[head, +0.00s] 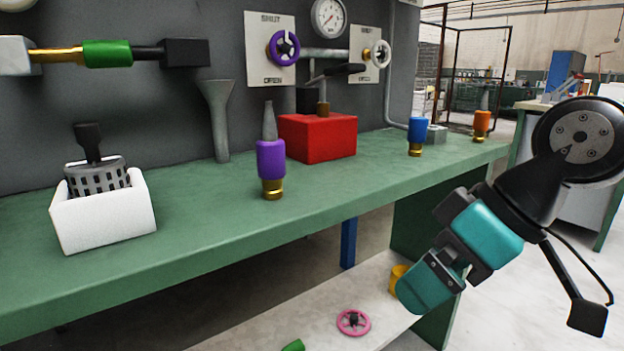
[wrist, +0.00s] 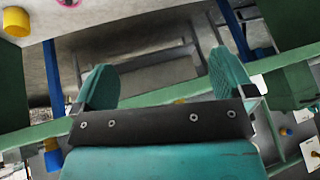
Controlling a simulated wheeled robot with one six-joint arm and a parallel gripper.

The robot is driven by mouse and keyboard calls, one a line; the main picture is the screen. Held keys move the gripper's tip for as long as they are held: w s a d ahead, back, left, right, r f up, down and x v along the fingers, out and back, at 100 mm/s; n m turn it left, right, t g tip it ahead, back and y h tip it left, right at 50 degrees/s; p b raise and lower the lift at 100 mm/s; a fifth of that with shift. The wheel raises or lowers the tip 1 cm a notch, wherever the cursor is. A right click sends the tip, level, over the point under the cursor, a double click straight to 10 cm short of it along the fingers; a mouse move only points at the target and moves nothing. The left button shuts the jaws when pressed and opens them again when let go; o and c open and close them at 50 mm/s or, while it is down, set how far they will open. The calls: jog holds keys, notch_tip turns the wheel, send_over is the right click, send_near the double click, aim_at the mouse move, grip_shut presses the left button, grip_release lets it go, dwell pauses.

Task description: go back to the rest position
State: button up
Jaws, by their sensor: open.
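My gripper (head: 428,287) is teal and black and hangs in front of the green bench (head: 330,195) at the right of the head view, pointing down and to the left. In the wrist view my gripper (wrist: 164,80) shows two teal fingers spread apart with nothing between them. It touches no object that I can see. The lower shelf (head: 290,315) lies behind and below it in the head view.
On the bench stand a white box (head: 105,222) with a strainer, a purple bottle (head: 271,165), a red block (head: 318,140), a blue bottle (head: 416,135) and an orange one (head: 481,125). A pink handwheel (head: 353,323) and yellow cup (head: 398,276) are on the shelf.

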jog(key=s+d+f+m+g+h+p, duration=0.2)
jog(key=s+f+g, duration=0.1)
jog(key=s, duration=0.6)
notch_tip(320, 180, up, 28)
jog(key=p, duration=2.8)
jog(key=shift+a+r, duration=0.2)
jog(key=shift+a, duration=0.05)
